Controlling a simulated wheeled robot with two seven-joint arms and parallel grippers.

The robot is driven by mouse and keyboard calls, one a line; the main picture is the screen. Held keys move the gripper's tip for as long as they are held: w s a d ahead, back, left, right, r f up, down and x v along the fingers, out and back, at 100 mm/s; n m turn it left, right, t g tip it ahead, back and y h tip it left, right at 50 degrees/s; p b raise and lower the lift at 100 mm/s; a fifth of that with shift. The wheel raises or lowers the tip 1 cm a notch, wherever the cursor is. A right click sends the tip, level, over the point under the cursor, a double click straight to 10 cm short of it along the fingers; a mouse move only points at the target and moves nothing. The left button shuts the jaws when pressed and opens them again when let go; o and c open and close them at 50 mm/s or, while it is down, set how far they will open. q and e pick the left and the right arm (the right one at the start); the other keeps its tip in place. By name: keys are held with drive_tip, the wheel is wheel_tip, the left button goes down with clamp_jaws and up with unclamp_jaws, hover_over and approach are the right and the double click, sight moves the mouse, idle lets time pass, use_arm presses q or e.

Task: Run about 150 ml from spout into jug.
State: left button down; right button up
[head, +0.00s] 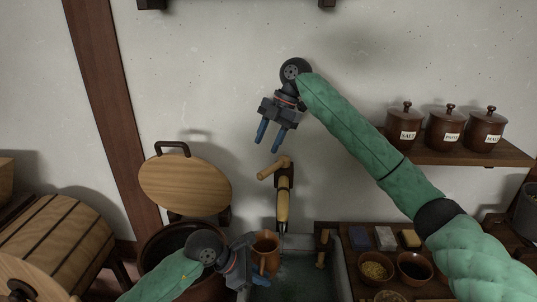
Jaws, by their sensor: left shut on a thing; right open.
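The spout (283,208) is a yellowish tapering piece hanging from a dark wall fitting, with a wooden tap handle (273,168) at its top. My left gripper (258,272) is shut on the small orange-brown jug (265,245), which looks roughly upright over the basin. The jug's mouth appears just left of and below the spout's lower end; whether it is directly under cannot be told. I see no stream, and the inside of the jug is too small to read. My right gripper (268,143) is open and empty, its blue fingers pointing down above the tap handle.
The stone basin (338,270) lies below. Left stand a dark pot (160,243), a round wooden lid (185,184) and a slatted barrel (52,232). A counter at right carries bowls (375,270) and small blocks. Lidded jars (445,130) stand on a wall shelf (440,156) beyond my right arm.

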sight(274, 256)
drive_tip(key=shift+r, duration=0.3)
use_arm(q)
drive_tip(key=w+d, duration=0.2)
drive_tip(key=w, duration=0.1)
drive_tip(key=w+d, duration=0.3)
drive_tip(key=shift+a, duration=0.1)
drive_tip(key=s+a, duration=0.1)
drive_tip(key=s, duration=0.1)
drive_tip(key=s+a, duration=0.3)
drive_tip(key=s, duration=0.1)
drive_tip(key=shift+a, duration=0.35)
